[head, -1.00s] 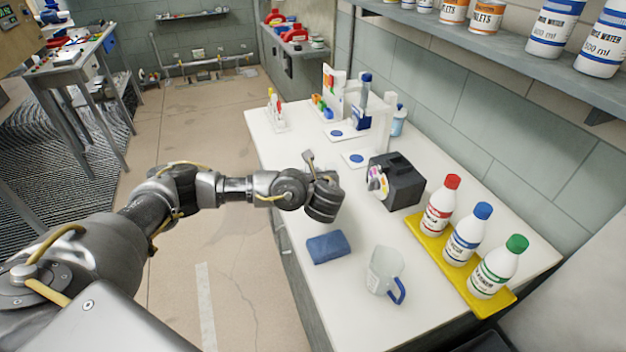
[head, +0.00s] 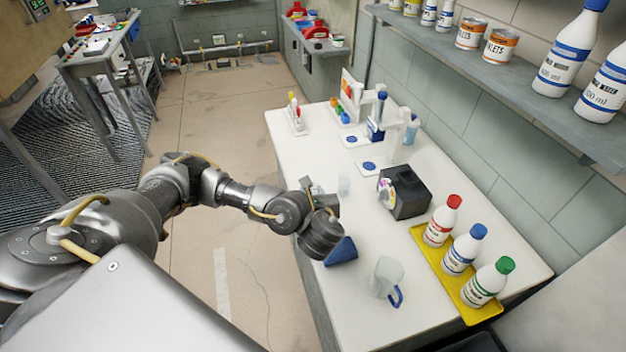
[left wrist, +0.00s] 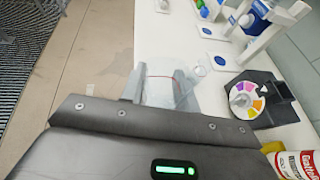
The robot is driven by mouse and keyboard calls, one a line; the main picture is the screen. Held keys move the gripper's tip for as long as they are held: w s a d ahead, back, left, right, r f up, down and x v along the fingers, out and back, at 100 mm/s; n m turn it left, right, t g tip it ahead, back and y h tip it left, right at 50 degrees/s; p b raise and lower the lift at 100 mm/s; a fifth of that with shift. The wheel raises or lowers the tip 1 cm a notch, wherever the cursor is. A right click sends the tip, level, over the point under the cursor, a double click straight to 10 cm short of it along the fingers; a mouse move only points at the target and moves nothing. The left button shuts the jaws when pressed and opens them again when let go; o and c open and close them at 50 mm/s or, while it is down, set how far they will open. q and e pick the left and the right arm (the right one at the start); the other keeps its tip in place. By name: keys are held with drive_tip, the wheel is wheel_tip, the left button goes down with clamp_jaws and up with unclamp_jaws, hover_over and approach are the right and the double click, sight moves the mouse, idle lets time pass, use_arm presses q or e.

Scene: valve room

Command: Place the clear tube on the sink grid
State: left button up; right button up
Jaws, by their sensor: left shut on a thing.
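My left gripper (left wrist: 157,84) is shut on a see-through thing, which looks like the clear tube (left wrist: 160,95). A thin red line crosses it between the two fingers in the left wrist view. In the head view my left gripper (head: 325,195) is over the near-left edge of the white counter, and a pale see-through piece (head: 344,186) shows just right of it. The tube's ends are too faint to make out. I cannot pick out a sink grid in these frames. My right gripper is not in view.
On the white counter (head: 400,262) are a blue cloth (head: 342,252), a clear jug (head: 385,276), a black device (head: 404,192) and a yellow tray (head: 424,240) with three bottles. Stands and a rack are at the far end. A shelf overhangs at right; open floor lies left.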

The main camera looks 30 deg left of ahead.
use_arm(q)
drive_tip(key=shift+s+r+p, duration=0.1)
drive_tip(key=shift+s+p, duration=0.15)
drive_tip(key=shift+p, duration=0.1)
drive_tip(key=w+d+r+m+t+h+b, duration=0.2)
drive_tip(key=w+d+m+h+b, duration=0.1)
drive_tip(key=d+b, duration=0.35)
wheel_tip(320, 180, up, 8)
drive_tip(key=w+m+t+h+b, duration=0.1)
drive_tip(key=m+h+b, duration=0.3)
drive_tip(key=h+b, duration=0.1)
drive_tip(key=shift+w+d+r+m, duration=0.2)
drive_tip(key=shift+w+d+m, duration=0.1)
